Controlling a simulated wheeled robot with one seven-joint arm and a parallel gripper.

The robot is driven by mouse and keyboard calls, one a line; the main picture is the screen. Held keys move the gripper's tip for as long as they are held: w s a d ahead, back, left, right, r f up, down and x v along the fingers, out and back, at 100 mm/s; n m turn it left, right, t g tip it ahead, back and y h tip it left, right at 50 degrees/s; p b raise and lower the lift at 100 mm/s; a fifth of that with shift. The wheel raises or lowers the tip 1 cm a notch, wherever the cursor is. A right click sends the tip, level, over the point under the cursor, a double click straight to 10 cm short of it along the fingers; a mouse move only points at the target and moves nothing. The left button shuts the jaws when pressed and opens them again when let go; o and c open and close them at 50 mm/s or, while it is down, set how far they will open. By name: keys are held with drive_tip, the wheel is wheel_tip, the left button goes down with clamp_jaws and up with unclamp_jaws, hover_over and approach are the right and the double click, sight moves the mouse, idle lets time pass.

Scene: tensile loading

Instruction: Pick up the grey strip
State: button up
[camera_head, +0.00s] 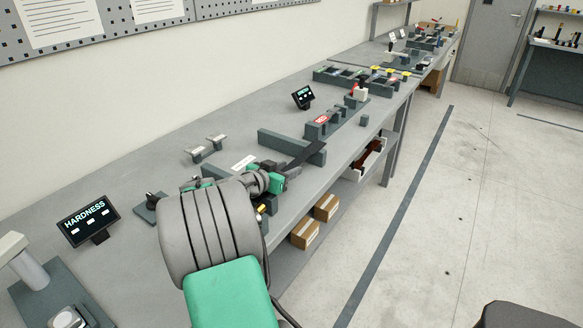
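My gripper is small in the picture and partly hidden behind my grey and green arm. Its fingers do not show clearly, so I cannot tell whether it is open or shut.
A long grey block (285,144) stands just behind the strip. Two small stands with pale tops (197,153) are to the left. A HARDNESS display (88,219) is at the left, and a small display (302,97) stands further back.

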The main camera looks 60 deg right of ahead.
clamp_jaws()
idle(1.0)
drive_tip(key=shift+r, duration=0.15)
